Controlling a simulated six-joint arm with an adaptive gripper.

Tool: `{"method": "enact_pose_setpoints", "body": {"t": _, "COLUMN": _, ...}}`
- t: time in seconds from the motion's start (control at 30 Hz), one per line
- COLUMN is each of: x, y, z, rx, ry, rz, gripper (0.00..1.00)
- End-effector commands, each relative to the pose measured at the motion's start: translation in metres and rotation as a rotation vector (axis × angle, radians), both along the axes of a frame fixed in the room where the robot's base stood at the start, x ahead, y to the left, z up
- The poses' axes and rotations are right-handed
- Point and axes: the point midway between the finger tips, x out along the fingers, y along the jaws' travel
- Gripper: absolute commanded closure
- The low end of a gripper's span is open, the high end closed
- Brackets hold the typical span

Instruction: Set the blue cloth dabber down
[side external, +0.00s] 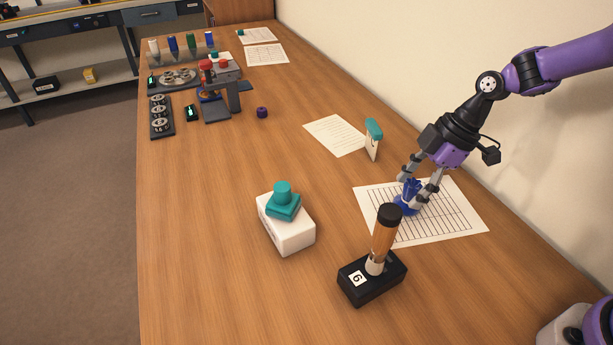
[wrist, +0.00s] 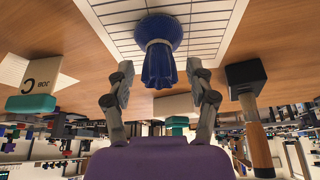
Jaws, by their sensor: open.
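The blue cloth dabber (side external: 411,194) stands on a lined sheet of paper (side external: 452,222) at the right of the table, its rounded blue base down and its gathered cloth top up. My gripper (side external: 418,181) is around the dabber's upper part, one finger on each side. In the wrist view the dabber (wrist: 158,52) lies ahead of and between the fingertips (wrist: 161,82), with a gap on both sides. The gripper is open. Part of the dabber is hidden behind a finger in the side view.
A wooden-handled tool (side external: 383,240) stands in a black block (side external: 372,278) marked 6, close in front of the sheet. A white block with a teal stamp (side external: 283,202) stands left. The table's middle left is clear.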

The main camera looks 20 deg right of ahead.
Motion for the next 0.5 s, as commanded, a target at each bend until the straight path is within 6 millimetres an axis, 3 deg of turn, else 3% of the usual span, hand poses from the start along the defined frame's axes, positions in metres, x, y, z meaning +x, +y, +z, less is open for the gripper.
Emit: {"method": "enact_pose_setpoints", "body": {"t": 0.5, "x": -0.011, "y": -0.039, "z": 0.096, "rx": 0.001, "ry": -0.004, "rz": -0.004, "gripper": 0.36}}
